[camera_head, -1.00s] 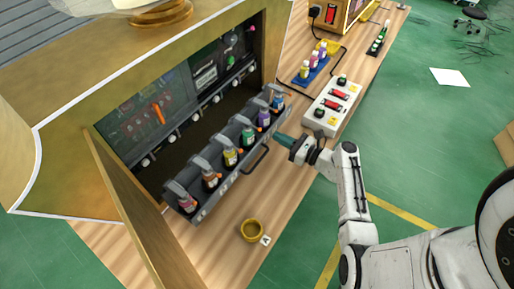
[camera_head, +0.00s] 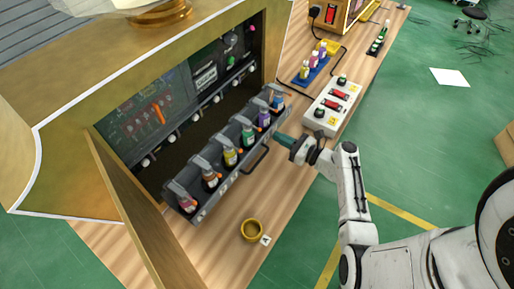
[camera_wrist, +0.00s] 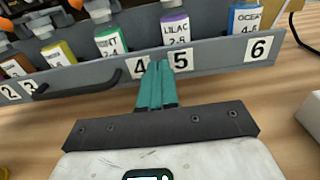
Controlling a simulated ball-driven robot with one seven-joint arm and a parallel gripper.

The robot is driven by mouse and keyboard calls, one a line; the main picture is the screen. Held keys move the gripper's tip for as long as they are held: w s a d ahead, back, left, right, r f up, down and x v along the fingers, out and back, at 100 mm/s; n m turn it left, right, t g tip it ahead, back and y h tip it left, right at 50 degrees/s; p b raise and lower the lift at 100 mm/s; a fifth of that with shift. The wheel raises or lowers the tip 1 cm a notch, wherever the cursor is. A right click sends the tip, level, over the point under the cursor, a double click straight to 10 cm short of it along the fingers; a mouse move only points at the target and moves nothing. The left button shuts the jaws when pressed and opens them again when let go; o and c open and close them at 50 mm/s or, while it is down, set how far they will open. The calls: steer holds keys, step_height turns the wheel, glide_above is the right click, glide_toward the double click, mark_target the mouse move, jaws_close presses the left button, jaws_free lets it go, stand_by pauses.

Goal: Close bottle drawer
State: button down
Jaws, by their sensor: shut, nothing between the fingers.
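The grey bottle drawer (camera_head: 205,205) is pulled out of the golden vending machine (camera_head: 75,115) and holds a row of several small bottles. In the wrist view its front panel (camera_wrist: 220,60) carries number labels and a dark handle (camera_wrist: 78,86). My gripper (camera_head: 277,136) is shut and empty at the drawer's front. In the wrist view its green fingertips (camera_wrist: 159,66) are together at the panel between labels 4 and 5, to the right of the handle. They look to be touching or almost touching the panel; I cannot tell which.
An open door panel (camera_head: 125,195) stands at the machine's left. A yellow ring-shaped cup (camera_head: 251,229) is on the wooden table (camera_head: 225,240) in front of the drawer. A white switch box (camera_head: 332,106) and a blue tray of bottles (camera_head: 312,66) stand to the right.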

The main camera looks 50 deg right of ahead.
mark_target(262, 128)
steer(key=shift+w, duration=0.1)
stand_by(0.3)
steer(key=shift+w+a+b, duration=0.2)
steer(key=shift+w+b, duration=0.7)
steer(key=shift+w, duration=4.1)
steer(key=shift+w+a+f+b, duration=0.1)
steer(key=shift+w+b, duration=0.8)
steer(key=shift+w, duration=1.45)
steer(key=shift+w+a+b, duration=0.1)
steer(key=shift+w+b, duration=0.75)
steer(key=shift+w, duration=1.5)
steer(key=shift+s, duration=0.15)
steer(key=shift+s+d+p, duration=0.1)
steer(key=shift+s+p, duration=0.2)
steer(key=shift+p, duration=0.1)
steer(key=shift+s+d+p, duration=0.15)
steer(key=shift+s+p, duration=2.1)
steer(key=shift+s, duration=3.35)
